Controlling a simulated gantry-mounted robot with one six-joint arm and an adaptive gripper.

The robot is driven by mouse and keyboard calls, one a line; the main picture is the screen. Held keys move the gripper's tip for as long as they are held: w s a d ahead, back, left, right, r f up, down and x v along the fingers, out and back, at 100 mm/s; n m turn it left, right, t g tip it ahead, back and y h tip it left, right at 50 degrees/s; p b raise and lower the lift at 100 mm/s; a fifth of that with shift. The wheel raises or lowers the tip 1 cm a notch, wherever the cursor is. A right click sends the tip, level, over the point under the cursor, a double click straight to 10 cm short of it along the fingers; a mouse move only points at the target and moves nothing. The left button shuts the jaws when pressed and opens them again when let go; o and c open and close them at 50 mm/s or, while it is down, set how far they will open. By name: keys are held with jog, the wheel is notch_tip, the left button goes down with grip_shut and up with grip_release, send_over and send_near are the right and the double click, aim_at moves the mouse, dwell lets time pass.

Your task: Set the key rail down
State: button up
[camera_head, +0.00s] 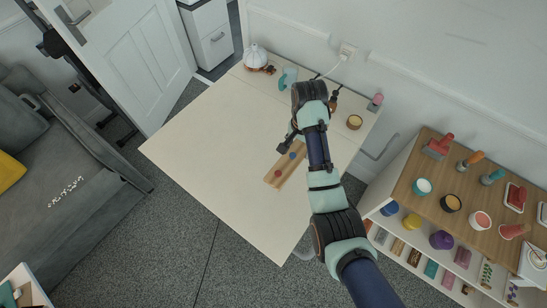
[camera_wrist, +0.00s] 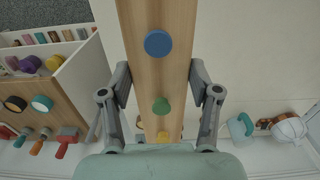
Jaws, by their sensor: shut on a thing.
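The key rail (camera_head: 286,166) is a light wooden board with round coloured knobs, seen over the right part of the cream table (camera_head: 205,135). A red and a blue knob show in the head view. In the wrist view the rail (camera_wrist: 158,76) runs up the middle, with blue, green and yellow knobs. My gripper (camera_wrist: 160,82) is shut across the rail's width, one finger on each long edge. In the head view my arm hides the rail's far end and part of my gripper (camera_head: 294,147). I cannot tell whether the rail touches the table.
A wooden-topped shelf unit (camera_head: 405,190) with pots and tools is at right. The table's left and front are clear.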

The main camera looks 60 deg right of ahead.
aim_at(293, 177)
notch_tip(293, 177, down, 20)
jog(key=b, duration=0.5)
jog(key=shift+w+r+b, duration=0.1)
jog(key=shift+b, duration=0.3)
jog(key=o, duration=1.6)
notch_tip(293, 177, up, 12)
jog(key=p, duration=0.3)
